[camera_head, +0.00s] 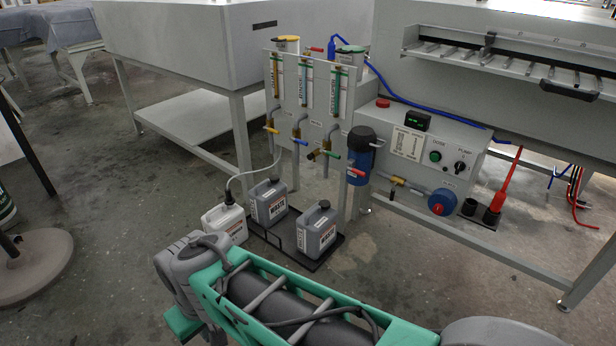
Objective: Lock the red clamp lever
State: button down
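A short red lever (356,172) sits low on the blue filter housing (361,152), at the right side of the panel with the tubes. A tall red handle (507,180) stands in a black cup at the right, and another small red handle (315,49) shows at the top of the panel. I cannot tell for sure which of these is the clamp lever, or whether it is locked. My green and grey arm crosses the bottom of the view, well apart from all of them. My gripper's fingers do not show.
Several grey jugs (317,229) stand on a black floor tray (327,252) between my arm and the panel. A control box (436,149) with knobs is mounted right of the filter. A round stand base (35,254) is at the left. Floor is open at the right.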

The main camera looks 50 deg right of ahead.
aim_at(348, 167)
jog(key=u, duration=0.2)
jog(key=i, duration=0.8)
jog(key=z, duration=0.75)
jog(key=i, duration=0.6)
jog(key=z, duration=0.75)
